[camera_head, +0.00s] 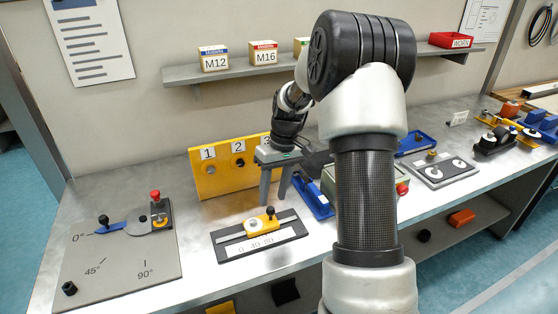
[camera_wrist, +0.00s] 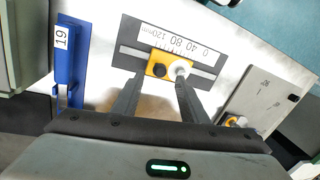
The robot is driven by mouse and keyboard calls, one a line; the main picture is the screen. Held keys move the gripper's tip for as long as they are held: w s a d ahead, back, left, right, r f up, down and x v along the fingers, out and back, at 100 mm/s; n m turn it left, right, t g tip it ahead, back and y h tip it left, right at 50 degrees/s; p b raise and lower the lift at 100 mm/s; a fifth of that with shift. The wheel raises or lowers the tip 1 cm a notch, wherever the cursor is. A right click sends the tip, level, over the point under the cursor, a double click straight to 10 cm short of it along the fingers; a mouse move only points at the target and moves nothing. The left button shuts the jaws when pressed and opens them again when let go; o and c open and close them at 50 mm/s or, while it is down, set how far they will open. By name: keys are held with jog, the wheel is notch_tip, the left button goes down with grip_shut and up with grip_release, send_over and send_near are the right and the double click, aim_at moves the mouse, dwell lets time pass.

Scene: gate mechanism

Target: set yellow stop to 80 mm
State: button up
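The yellow stop (camera_head: 262,223) sits on a slotted rail in a black plate (camera_head: 225,239) with a white scale. It has a black knob and a pale round knob. In the wrist view the stop (camera_wrist: 158,58) lies beside the scale (camera_wrist: 198,50), which reads 0, 40, 80, 120 mm. The stop's middle is roughly level with the 80 label; its exact reading cannot be told. My gripper (camera_head: 274,202) points down, open and empty. In the wrist view its fingertips (camera_wrist: 158,80) appear near the stop, the right one overlapping the pale knob. Contact cannot be told.
A yellow numbered panel (camera_head: 222,178) stands behind the plate. A grey angle plate with a blue lever (camera_head: 112,228) is at left. A blue part labelled 19 (camera_wrist: 65,55) lies beside the rail plate. My arm hides part of the bench. Bare metal bench (camera_head: 190,225) shows left of the plate.

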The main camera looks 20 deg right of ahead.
notch_tip(320, 180, up, 13)
jog(key=d+p, duration=0.1)
jog(key=d, duration=0.1)
jog(key=shift+w+d, duration=0.25)
